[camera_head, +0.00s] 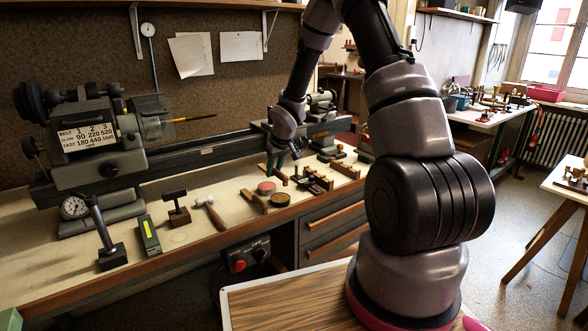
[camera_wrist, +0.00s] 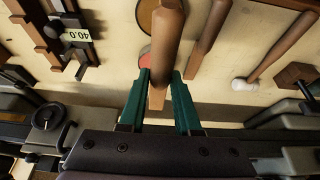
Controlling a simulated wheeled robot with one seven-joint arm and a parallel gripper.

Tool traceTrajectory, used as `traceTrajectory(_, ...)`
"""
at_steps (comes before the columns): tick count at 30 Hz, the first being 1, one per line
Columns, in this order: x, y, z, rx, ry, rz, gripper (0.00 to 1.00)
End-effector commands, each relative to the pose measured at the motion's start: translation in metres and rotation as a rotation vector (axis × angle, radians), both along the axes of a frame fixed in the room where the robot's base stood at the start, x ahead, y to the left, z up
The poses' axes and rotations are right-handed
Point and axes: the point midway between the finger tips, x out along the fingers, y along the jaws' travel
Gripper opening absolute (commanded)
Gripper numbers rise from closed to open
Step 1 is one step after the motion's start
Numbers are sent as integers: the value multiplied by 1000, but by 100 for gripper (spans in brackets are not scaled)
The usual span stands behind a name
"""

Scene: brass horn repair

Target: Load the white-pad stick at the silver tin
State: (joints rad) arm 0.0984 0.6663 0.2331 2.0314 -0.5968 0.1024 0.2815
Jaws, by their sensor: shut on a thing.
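My gripper (camera_wrist: 162,92) is shut on a wooden stick (camera_wrist: 166,45), which stands out between the green fingers in the wrist view. I cannot see a pad on it, so its pad colour is unclear. In the head view my gripper (camera_head: 282,164) is over the bench, just above and behind two round tins. The one nearer the lathe has a red-pink filling (camera_head: 267,187); it shows partly hidden behind the stick in the wrist view (camera_wrist: 145,60). The other has a brown filling (camera_head: 280,199) and also shows there (camera_wrist: 144,16). I cannot tell which tin is silver.
Another wooden stick (camera_head: 253,201) lies left of the tins. A hammer-like tool with a pale end (camera_head: 208,203) lies further left. Wooden blocks and small parts (camera_head: 316,180) are to the right. The lathe (camera_head: 100,150) runs along the back.

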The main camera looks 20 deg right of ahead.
Motion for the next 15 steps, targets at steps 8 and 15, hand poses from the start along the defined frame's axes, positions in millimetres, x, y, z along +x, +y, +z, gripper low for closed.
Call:
traceTrajectory(8, 0, 4, -22, 0, 1, 5, 0)
traceTrajectory(15, 1, 3, -46, 0, 1, 4, 0)
